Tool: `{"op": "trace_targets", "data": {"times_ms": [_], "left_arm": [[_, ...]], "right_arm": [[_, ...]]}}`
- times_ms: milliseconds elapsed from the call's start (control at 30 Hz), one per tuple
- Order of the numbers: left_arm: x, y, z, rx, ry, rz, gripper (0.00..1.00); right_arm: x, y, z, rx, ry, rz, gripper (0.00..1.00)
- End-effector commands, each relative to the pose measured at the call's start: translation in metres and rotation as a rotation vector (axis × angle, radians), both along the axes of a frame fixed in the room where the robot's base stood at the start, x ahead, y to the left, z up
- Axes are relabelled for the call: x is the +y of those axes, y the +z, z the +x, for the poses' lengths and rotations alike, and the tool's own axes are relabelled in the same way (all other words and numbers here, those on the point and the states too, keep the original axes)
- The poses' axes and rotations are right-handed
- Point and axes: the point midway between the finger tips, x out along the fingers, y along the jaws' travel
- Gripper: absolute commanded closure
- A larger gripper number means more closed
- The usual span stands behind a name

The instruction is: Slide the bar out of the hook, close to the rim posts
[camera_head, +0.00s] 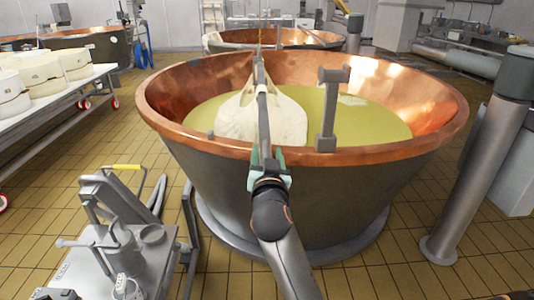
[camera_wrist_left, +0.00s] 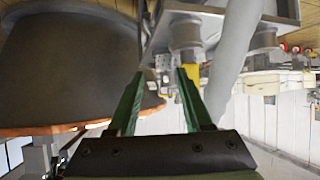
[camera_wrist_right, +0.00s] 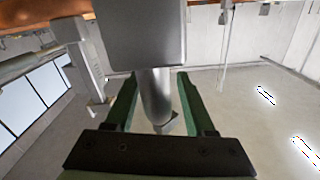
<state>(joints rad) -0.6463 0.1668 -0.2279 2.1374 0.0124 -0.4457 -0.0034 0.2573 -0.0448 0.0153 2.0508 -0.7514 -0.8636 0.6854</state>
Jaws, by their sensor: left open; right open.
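The grey bar (camera_head: 263,108) runs away from me over the copper vat's near rim (camera_head: 210,140), above the white cloth bundle (camera_head: 235,115). A thin line rises from its far end; I cannot make out the hook. My right gripper (camera_head: 268,163) is open at the bar's near end. In the right wrist view a round grey shaft (camera_wrist_right: 155,95) stands between its open fingers, apparently the bar, below a grey block (camera_wrist_right: 145,35). A grey rim post (camera_head: 326,115) with a wide top stands to the right. My left gripper (camera_wrist_left: 158,78) is open and empty, outside the head view.
A metal cart (camera_head: 140,255) with a yellow handle stands at the lower left. A table with cheese wheels (camera_head: 35,75) is at the left. A thick grey column (camera_head: 470,170) stands at the right.

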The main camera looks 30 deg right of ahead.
Motion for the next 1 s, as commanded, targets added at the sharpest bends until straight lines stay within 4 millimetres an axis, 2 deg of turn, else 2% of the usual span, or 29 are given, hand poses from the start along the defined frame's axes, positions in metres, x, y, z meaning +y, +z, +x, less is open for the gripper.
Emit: {"op": "trace_targets", "data": {"times_ms": [67, 533, 1000], "left_arm": [[0.0000, -0.0006, -0.0008, 0.002, 0.000, 0.000, 0.50], [0.0001, -0.0019, -0.0018, 0.007, 0.001, -0.001, 0.50], [0.0001, -0.0024, -0.0020, 0.008, 0.002, -0.001, 0.50]], "right_arm": [[-0.0001, 0.0000, -0.0001, 0.000, 0.000, 0.000, 0.48], [0.0002, 0.0000, 0.0002, 0.000, 0.001, 0.000, 1.00], [0.0007, 0.0003, 0.0005, -0.001, 0.002, 0.001, 1.00]]}}
